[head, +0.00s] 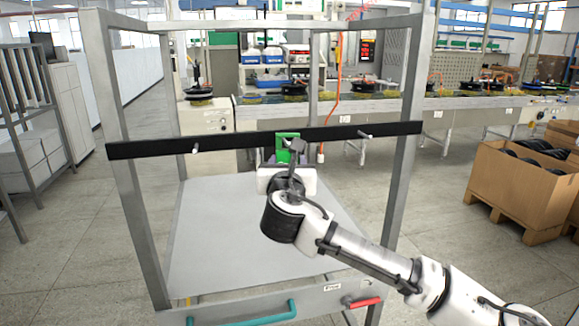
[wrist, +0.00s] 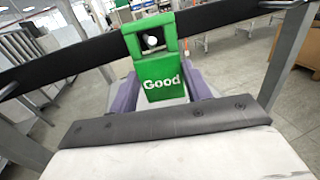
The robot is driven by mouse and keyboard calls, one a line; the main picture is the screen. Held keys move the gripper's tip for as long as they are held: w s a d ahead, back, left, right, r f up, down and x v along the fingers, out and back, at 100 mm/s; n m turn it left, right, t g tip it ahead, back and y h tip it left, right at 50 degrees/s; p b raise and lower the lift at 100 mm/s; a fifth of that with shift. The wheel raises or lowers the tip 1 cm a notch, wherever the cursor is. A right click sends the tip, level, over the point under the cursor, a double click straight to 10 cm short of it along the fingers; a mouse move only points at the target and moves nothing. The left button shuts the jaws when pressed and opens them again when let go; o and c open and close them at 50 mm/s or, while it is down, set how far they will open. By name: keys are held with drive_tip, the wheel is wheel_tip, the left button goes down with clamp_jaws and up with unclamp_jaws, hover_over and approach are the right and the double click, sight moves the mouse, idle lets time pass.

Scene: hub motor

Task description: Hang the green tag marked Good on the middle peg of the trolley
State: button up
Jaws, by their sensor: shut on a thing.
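The green tag (head: 282,139), marked "Good" in the wrist view (wrist: 160,93), is upright between the two fingers of my gripper (head: 290,160). The fingers also show in the wrist view (wrist: 163,92), shut on the tag's sides. The tag's upper part, with its opening, overlaps the trolley's black bar (head: 240,140) at its middle. A pale peg end (wrist: 151,41) shows within the opening; I cannot tell whether it passes through or sits just behind. The left peg (head: 195,149) and right peg (head: 365,134) are bare.
The trolley's grey posts (head: 128,190) stand either side of my arm, above its flat shelf (head: 215,240). A teal handle (head: 245,316) and a red handle (head: 364,302) are at the front. A cardboard box (head: 515,190) stands at right, a conveyor bench (head: 440,110) behind.

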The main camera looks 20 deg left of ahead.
drive_tip(key=shift+w+a, duration=0.3)
drive_tip(key=shift+w, duration=0.15)
drive_tip(key=shift+w+a+f, duration=0.35)
drive_tip(key=shift+w+f, duration=0.1)
drive_tip(key=shift+w, duration=0.1)
drive_tip(key=o, duration=1.1)
drive_tip(key=shift+o, duration=0.2)
